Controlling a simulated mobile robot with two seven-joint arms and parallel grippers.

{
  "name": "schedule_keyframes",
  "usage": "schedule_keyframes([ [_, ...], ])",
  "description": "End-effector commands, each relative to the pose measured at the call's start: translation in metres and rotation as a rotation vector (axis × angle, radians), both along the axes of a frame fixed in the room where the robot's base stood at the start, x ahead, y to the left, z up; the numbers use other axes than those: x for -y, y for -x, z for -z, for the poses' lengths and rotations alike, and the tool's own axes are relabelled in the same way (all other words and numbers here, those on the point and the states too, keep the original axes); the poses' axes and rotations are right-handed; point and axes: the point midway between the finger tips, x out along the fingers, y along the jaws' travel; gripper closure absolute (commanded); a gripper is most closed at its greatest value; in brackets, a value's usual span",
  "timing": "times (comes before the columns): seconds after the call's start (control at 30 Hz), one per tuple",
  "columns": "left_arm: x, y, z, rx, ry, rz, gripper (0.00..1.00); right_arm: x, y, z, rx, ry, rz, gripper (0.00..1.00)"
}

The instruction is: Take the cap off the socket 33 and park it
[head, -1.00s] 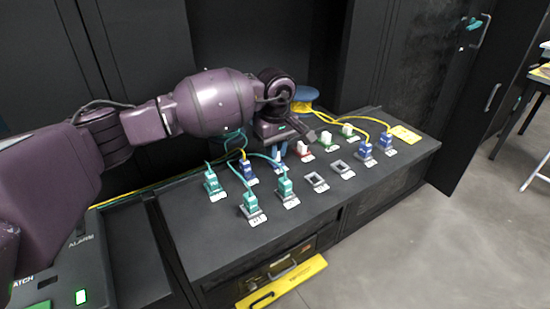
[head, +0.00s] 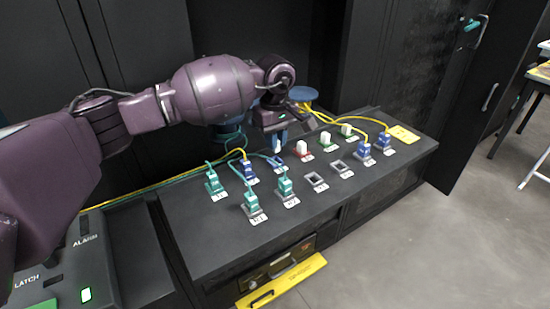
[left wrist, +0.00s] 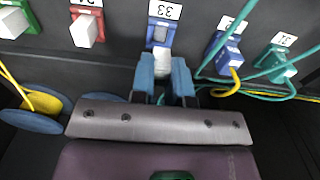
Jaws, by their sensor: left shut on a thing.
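Socket 33 (left wrist: 160,34) is a blue housing in the panel, below its "33" label in the left wrist view. It also shows in the head view (head: 277,162), and its opening looks uncovered. My left gripper (left wrist: 162,72) is shut on a white cap (left wrist: 162,60), held between its blue fingers. In the head view my left gripper (head: 276,138) is just above socket 33, with the cap (head: 277,147) apart from the socket and a little above it. My right gripper is not in view.
A red socket 34 (left wrist: 88,27) with a white cap stands beside socket 33. On the other side is a blue plug (left wrist: 228,48) with cables. Teal plugs (head: 252,202) and two empty grey frames (head: 315,181) are nearer the front. A blue spool (head: 305,94) stands behind.

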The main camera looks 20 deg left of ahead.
Motion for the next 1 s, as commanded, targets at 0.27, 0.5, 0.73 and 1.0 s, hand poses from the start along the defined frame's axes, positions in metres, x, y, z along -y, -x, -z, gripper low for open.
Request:
schedule_keyframes([
  [0.27, 0.000, 0.000, -0.010, 0.001, -0.001, 0.000, 1.00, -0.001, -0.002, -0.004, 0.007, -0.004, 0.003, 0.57],
  [0.5, 0.000, 0.000, -0.017, 0.001, -0.001, 0.000, 1.00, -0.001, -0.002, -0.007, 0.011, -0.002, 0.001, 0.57],
  [0.73, 0.000, 0.000, -0.017, -0.001, -0.001, 0.000, 1.00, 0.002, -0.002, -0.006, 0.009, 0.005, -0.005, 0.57],
  [1.0, 0.000, 0.000, -0.017, -0.001, -0.001, 0.000, 1.00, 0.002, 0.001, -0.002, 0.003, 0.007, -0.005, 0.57],
])
